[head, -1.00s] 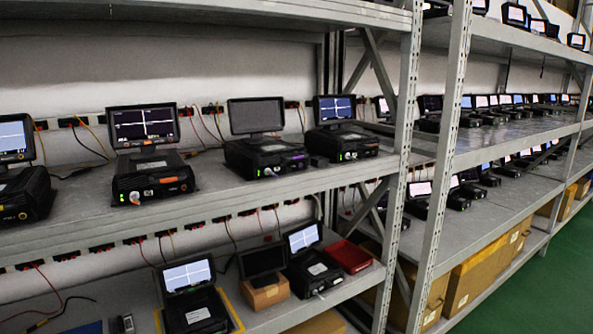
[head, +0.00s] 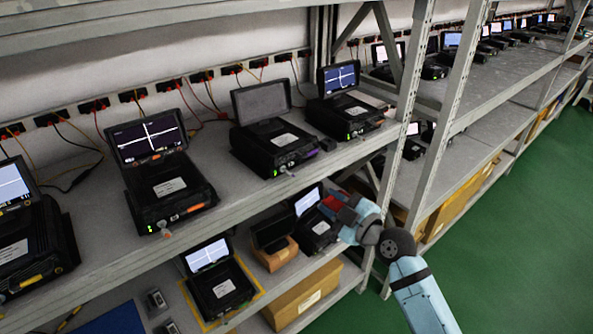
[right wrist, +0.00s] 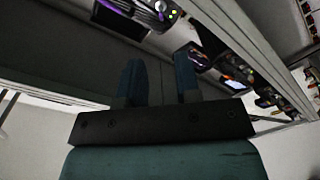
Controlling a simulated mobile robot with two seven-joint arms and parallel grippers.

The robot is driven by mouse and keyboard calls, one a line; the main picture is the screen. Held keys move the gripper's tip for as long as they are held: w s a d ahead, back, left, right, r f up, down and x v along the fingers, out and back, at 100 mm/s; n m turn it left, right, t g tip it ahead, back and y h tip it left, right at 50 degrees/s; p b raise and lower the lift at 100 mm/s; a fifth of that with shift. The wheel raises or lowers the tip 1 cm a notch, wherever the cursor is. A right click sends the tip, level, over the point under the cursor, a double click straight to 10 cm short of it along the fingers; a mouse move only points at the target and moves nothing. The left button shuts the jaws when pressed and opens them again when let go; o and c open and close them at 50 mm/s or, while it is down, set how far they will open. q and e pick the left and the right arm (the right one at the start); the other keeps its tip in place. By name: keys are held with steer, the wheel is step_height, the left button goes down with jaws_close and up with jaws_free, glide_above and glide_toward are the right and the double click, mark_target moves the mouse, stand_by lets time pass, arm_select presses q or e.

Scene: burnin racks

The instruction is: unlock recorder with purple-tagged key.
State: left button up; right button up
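In the head view, a black recorder with a dark grey screen (head: 262,101) stands on the upper shelf, with a purple patch (head: 311,155) on its front edge. A small grey piece (head: 288,173) sticks out at its front; I cannot tell if it is a key. A purple-marked device (right wrist: 159,8) also shows at the top of the right wrist view. My right gripper (head: 338,203) is below and right of that recorder, in front of the lower shelf. In the wrist view its fingers (right wrist: 160,75) are apart and nothing shows between them. My left gripper is out of view.
An orange-marked recorder (head: 170,188) stands to the left, and another recorder (head: 343,115) to the right. The upper shelf's front edge (head: 235,208) and a rack post (head: 447,120) border my right arm.

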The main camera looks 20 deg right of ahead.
steer(key=p, duration=0.2)
glide_toward(286, 168)
steer(key=w+a, duration=0.1)
steer(key=w, duration=0.1)
steer(key=w+a, duration=0.1)
steer(key=a, duration=0.1)
steer(key=shift+w+r, duration=0.4)
jaws_close()
